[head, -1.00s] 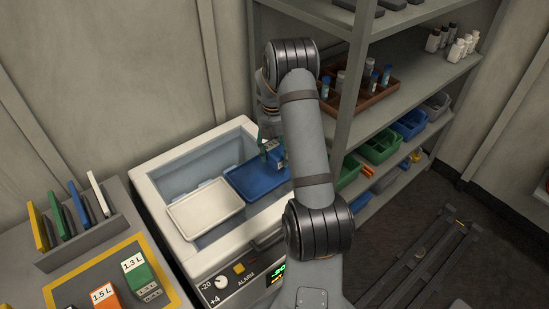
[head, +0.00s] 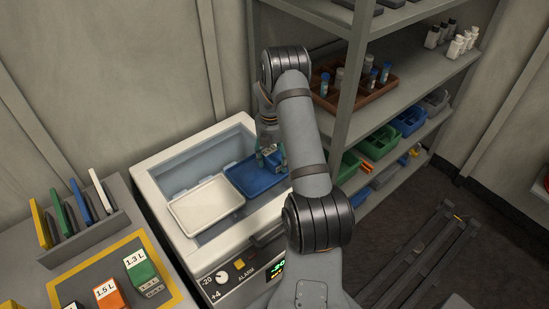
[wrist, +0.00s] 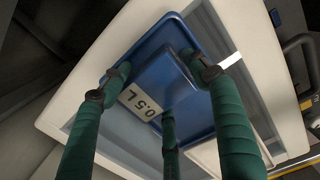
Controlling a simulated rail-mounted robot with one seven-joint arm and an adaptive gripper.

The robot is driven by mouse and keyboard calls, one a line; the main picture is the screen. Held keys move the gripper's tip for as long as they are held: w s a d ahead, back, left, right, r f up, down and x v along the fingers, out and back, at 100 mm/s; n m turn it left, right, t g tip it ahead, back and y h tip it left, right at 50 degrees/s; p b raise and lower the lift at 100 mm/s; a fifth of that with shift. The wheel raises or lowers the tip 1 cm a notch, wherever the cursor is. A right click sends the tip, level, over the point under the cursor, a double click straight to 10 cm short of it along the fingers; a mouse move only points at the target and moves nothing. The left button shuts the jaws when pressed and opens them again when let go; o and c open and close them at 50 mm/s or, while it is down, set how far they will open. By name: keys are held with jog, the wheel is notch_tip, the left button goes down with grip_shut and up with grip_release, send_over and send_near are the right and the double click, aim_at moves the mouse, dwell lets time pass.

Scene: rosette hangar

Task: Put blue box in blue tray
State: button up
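The blue box (wrist: 158,82), labelled 0.5 L, is between the green fingers of my gripper (wrist: 160,88) in the wrist view. The fingers lie against its sides, so my gripper appears shut on it. The blue tray (wrist: 172,28) shows around and behind the box. In the head view, the blue tray (head: 246,181) lies in the right part of the open white cooler, and my gripper (head: 270,157) points down over its far right part. Fingers and arm partly hide the box there. I cannot tell whether the box touches the tray floor.
A white tray (head: 207,204) lies left of the blue one inside the white cooler (head: 160,178). A grey shelf unit (head: 352,110) with bins stands close on the right. A bench at left holds coloured plates in a rack (head: 85,235) and labelled boxes (head: 108,292).

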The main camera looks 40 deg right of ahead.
aim_at(273, 157)
jog(key=shift+o, duration=1.4)
jog(key=shift+r, duration=0.1)
notch_tip(273, 157, up, 12)
jog(key=b, duration=0.1)
jog(key=shift+a+b, duration=0.4)
jog(key=shift+a, duration=0.05)
